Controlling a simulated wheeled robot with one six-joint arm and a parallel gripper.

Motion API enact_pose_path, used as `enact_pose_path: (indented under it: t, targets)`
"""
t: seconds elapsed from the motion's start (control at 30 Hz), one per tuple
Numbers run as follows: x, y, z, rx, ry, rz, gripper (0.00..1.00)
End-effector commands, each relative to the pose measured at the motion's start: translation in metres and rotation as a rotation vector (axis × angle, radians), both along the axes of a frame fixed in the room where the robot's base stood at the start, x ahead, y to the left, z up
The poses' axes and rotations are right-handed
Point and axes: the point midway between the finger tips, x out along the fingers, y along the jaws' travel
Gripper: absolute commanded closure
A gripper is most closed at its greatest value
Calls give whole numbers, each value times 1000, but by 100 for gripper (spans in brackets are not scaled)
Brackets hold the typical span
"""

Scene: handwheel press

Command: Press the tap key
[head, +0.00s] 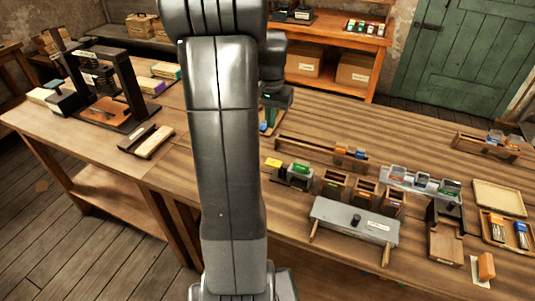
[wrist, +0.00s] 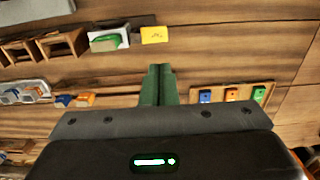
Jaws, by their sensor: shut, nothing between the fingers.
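My gripper (wrist: 160,70) shows in the wrist view as two dark green fingers, shut together with nothing between them. The fingertips appear over the wooden table, just below a yellow block (wrist: 155,34) with a dark mark; their height above the table is unclear. The yellow block also shows in the head view (head: 273,163). A wooden board (wrist: 270,91) with blue, green and orange pieces lies right of the fingers in the wrist view. I cannot tell for certain which thing is the tap key. In the head view my arm hides part of the table.
A pale box with a green piece (wrist: 109,40) stands beside the yellow block. Open wooden boxes (head: 334,184) and a grey press plate (head: 340,222) with two wooden handles stand nearer me. A dark press frame (head: 128,88) stands on the left table.

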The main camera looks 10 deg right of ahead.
Motion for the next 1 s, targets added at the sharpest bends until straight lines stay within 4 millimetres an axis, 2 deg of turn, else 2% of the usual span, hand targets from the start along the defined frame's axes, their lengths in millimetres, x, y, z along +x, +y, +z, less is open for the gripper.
enact_pose_path:
  t: [0.23,0.37,0.8,1.0]
  targets:
    - [0,0,-2,0,1,1,100]
    - [-1,0,-14,0,4,1,100]
    - [-2,1,-103,1,7,2,100]
    - [-1,0,-128,1,3,2,100]
